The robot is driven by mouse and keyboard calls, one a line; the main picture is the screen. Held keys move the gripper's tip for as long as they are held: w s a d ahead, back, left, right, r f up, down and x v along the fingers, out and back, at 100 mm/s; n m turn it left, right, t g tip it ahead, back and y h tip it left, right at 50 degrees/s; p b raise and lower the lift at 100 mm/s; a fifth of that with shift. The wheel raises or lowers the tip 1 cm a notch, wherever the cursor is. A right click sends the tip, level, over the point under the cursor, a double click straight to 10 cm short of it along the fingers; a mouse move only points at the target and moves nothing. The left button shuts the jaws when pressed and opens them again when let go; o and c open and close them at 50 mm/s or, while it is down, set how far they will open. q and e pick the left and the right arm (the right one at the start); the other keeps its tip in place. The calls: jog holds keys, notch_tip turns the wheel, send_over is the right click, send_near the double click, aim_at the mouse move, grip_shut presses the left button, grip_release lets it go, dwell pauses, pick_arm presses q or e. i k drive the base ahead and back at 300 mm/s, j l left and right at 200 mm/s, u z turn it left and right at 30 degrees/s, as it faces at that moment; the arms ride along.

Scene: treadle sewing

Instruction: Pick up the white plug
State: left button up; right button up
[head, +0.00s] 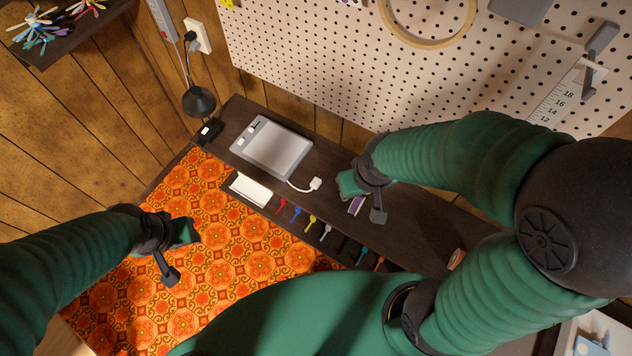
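The white plug (315,184) lies on the dark shelf, at the end of a short white cord that runs from the grey device (272,148). My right gripper (362,200) is just to the right of the plug, apart from it, with its fingers spread and nothing seen between them. My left gripper (182,254) is over the orange patterned cloth (250,250), well left of the plug, with its fingers spread and empty.
Several small coloured items, including a red one (281,206), sit along the shelf's front edge near a white card (250,189). A purple item (356,206) lies by my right gripper. A pegboard (330,70) and a wall outlet (198,36) stand behind.

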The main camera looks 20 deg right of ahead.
aim_at(316, 182)
jog(key=j+z, duration=0.3)
jog(key=j, duration=0.7)
jog(key=k+j+z, duration=0.1)
jog(key=j+z, duration=0.2)
jog(key=j, duration=0.65)
